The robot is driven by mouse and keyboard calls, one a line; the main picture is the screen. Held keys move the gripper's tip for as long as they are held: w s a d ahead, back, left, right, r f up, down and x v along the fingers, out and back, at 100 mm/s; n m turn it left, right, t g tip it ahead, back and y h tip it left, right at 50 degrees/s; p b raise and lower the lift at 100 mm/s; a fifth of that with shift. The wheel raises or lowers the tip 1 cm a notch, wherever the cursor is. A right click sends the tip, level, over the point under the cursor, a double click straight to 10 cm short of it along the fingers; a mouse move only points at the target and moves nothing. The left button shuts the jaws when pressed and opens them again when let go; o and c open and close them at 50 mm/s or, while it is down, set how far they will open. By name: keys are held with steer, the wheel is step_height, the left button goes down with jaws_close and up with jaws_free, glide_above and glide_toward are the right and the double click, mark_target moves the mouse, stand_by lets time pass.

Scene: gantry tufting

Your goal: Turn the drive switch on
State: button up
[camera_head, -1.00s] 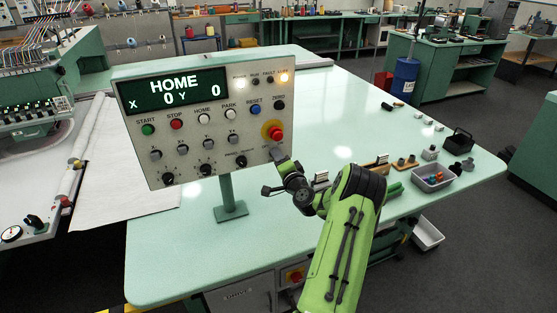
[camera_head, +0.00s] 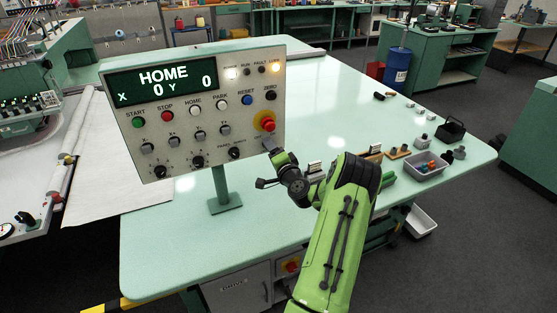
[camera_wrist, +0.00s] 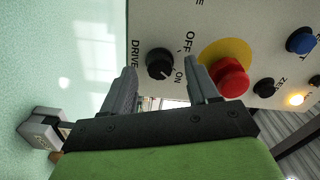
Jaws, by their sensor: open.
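The drive switch (camera_wrist: 159,63) is a round black knob on the pale control panel (camera_head: 205,135). The words DRIVE, OFF and ON are printed around it in the wrist view. I cannot tell which mark it points to. My gripper (camera_wrist: 163,72) is open, its two grey fingers apart on either side of the knob in that view; no contact is clear. In the head view my gripper (camera_head: 271,146) is at the panel's lower right corner, and it hides the knob.
A red emergency stop button (camera_head: 265,122) on a yellow disc sits just above the gripper; it is close to one finger in the wrist view. The panel stands on a post on the green table (camera_head: 310,100). A grey bin (camera_head: 427,170) and small parts lie at right.

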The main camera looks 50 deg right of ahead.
steer(key=b+v, duration=0.4)
steer(key=v, duration=1.1)
steer(key=shift+b, duration=0.4)
steer(key=shift+f, duration=0.1)
